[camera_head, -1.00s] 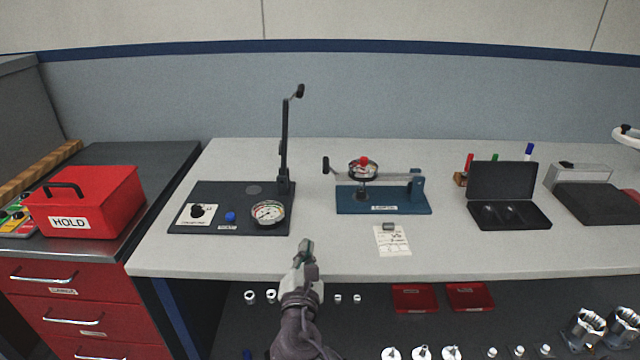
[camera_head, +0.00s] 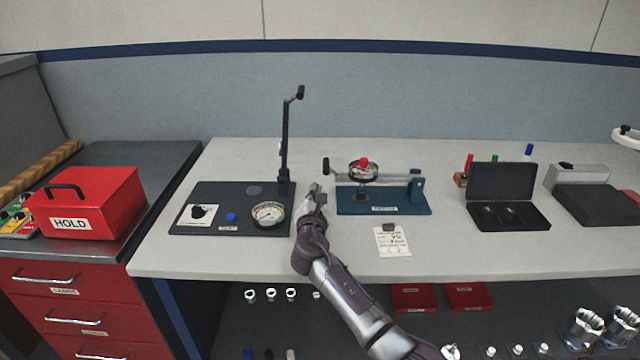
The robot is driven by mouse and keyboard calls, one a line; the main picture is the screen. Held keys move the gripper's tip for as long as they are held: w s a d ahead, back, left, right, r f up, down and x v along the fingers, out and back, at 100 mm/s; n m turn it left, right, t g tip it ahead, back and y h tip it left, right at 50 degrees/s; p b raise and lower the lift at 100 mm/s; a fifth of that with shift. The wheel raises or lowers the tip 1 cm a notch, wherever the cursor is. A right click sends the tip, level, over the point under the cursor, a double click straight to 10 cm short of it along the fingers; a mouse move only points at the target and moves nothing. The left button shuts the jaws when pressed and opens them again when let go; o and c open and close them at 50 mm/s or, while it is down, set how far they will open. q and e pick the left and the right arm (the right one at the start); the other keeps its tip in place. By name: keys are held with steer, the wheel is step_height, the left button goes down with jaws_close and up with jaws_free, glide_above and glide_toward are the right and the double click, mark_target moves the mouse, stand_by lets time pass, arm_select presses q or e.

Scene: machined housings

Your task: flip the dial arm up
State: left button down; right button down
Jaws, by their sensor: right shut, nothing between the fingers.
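The dial arm (camera_head: 387,176) is a light bar on a blue-green base plate (camera_head: 400,208) in the middle of the bench. It lies about level, hinged at a bracket (camera_head: 417,190) on its right. It carries a round dial (camera_head: 363,171) with a red centre, and a black handle (camera_head: 326,166) at its left end. My right gripper (camera_head: 316,190) is shut and empty. It is just below and left of the black handle, apart from it as far as I can tell. My left gripper is not in view.
A dark fixture (camera_head: 215,190) with a gauge (camera_head: 267,213) and an upright lever (camera_head: 285,140) stands left of my right gripper. A paper tag (camera_head: 392,240) lies in front of the dial stand. An open black case (camera_head: 508,215) sits to the right. A red HOLD box (camera_head: 90,203) is far left.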

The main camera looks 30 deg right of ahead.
steer(key=shift+s+d+r+p, duration=0.15)
steer(key=shift+d+r, duration=0.2)
steer(key=shift+r, duration=0.25)
steer(key=shift+s+d+r+p, duration=0.15)
steer(key=shift+d+r, duration=0.15)
steer(key=shift+r, duration=0.25)
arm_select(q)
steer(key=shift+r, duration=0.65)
